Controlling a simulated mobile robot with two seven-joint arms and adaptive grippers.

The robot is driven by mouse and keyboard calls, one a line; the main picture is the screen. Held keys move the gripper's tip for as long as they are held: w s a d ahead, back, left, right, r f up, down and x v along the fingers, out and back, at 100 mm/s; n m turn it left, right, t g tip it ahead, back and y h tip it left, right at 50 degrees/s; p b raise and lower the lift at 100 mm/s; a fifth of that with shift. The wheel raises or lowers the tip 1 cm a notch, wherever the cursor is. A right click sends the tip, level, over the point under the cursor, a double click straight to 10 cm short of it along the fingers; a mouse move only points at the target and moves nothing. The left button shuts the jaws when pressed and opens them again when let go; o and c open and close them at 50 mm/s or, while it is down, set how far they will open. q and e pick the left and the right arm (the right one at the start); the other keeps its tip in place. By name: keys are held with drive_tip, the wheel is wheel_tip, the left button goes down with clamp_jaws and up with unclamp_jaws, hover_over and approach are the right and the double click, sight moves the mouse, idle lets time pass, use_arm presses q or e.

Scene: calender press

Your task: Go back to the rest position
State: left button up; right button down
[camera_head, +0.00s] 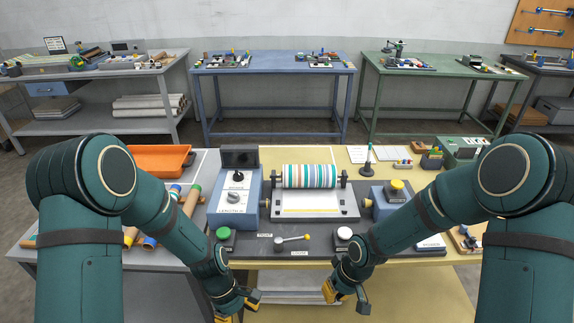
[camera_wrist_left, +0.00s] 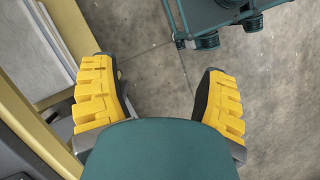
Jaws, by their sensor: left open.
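My left gripper (camera_head: 237,303) hangs low at the front edge of the table, left of centre. In the left wrist view it (camera_wrist_left: 160,90) is open and empty, its yellow fingers wide apart over the bare floor. My right gripper (camera_head: 346,294) hangs at the front edge, right of centre, pointing down. Its fingertips show apart with nothing visible between them. The calender press (camera_head: 308,205) with its striped roller (camera_head: 309,176) stands behind both grippers, and neither touches it.
A control box (camera_head: 237,198), a green button (camera_head: 223,233), a white button (camera_head: 344,234) and a lever (camera_head: 292,239) sit around the press. An orange tray (camera_head: 158,159) is at the left. The table's yellow lower shelf (camera_head: 400,300) lies below. Workbenches stand behind.

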use_arm(q)
drive_tip(key=s+d+f+m+t+b, duration=0.1)
drive_tip(key=s+f+m+t, duration=0.3)
drive_tip(key=m, duration=0.6)
wheel_tip(320, 180, down, 2)
drive_tip(key=shift+s+f+t+h+b, duration=0.1)
drive_tip(key=shift+s+t+h+b, duration=0.25)
drive_tip(key=shift+t, duration=0.15)
use_arm(e)
drive_tip(key=s+a+f+m+t+y, duration=0.1)
drive_tip(key=s+a+f+m, duration=0.1)
drive_tip(key=s+f+m, duration=0.3)
drive_tip(key=s+f, duration=0.3)
drive_tip(key=s, duration=0.2)
drive_tip(key=shift+s+f+m+t, duration=0.15)
drive_tip(key=shift+s+m+t, duration=0.15)
drive_tip(key=shift+s+t, duration=0.1)
use_arm(q)
drive_tip(key=shift+d, duration=0.1)
